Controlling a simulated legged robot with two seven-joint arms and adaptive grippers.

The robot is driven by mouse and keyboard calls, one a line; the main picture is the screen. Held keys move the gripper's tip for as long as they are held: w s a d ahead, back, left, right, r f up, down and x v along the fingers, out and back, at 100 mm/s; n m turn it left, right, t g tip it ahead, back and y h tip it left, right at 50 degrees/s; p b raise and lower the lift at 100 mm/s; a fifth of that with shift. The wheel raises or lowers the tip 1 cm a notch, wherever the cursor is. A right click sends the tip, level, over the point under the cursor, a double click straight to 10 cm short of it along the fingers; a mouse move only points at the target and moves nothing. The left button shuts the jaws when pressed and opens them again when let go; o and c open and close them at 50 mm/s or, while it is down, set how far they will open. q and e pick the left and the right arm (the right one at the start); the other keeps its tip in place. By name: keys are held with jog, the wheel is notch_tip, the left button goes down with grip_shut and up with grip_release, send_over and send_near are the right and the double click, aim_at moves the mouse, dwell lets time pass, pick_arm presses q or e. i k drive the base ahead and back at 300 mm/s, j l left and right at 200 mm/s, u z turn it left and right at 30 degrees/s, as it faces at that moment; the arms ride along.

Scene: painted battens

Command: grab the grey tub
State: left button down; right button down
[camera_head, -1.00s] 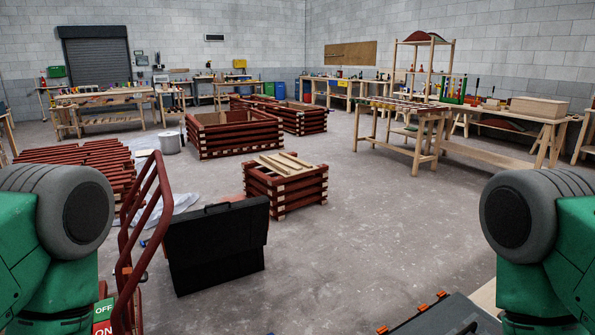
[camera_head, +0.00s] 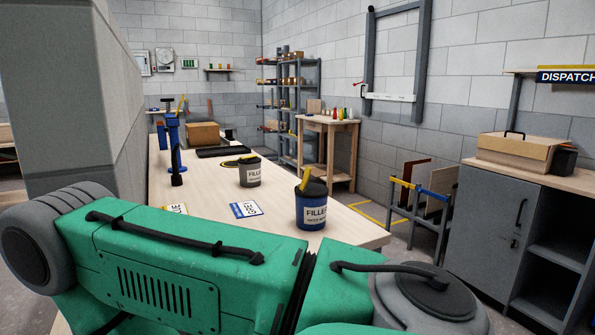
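The grey tub (camera_head: 250,173) stands upright on a pale wooden bench, with a dark top, a FILLER label and something yellow across the top. A blue tub (camera_head: 311,211), also labelled FILLER and with a yellow piece sticking out of its dark top, stands nearer and to the right, close to the bench's right edge. The two tubs are apart. Neither of my grippers shows; only green and grey parts of my own body fill the foreground and hide the near part of the bench.
The wooden bench (camera_head: 205,183) also carries small cards (camera_head: 245,209), a blue clamp-like tool (camera_head: 174,145), a black tray (camera_head: 222,151) and a cardboard box (camera_head: 202,134). A grey pillar (camera_head: 75,100) stands left. A grey cabinet (camera_head: 490,212) stands right, with floor between.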

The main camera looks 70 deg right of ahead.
aim_at(250, 169)
jog(key=z, duration=2.1)
jog(key=u, duration=3.1)
jog(key=k+l+u, duration=0.3)
jog(key=k+u, duration=0.15)
jog(key=k+l+u, duration=0.2)
jog(key=k+u, duration=0.65)
jog(key=k+l+u, duration=0.1)
jog(key=k+u, duration=0.15)
jog(key=k, duration=0.2)
jog(key=k+u, duration=0.25)
jog(key=k, duration=0.25)
jog(key=k+j+u, duration=0.2)
jog(key=k, duration=0.25)
jog(key=k+j+u, duration=0.25)
jog(key=k, duration=0.25)
jog(key=k+j+u, duration=0.25)
jog(key=k, duration=0.2)
jog(key=k+l+z, duration=0.1)
jog(key=z, duration=0.25)
jog(key=k+l+z, duration=0.2)
jog(key=z, duration=0.15)
jog(key=k+l+z, duration=0.2)
jog(key=z, duration=0.15)
jog(key=k, duration=0.1)
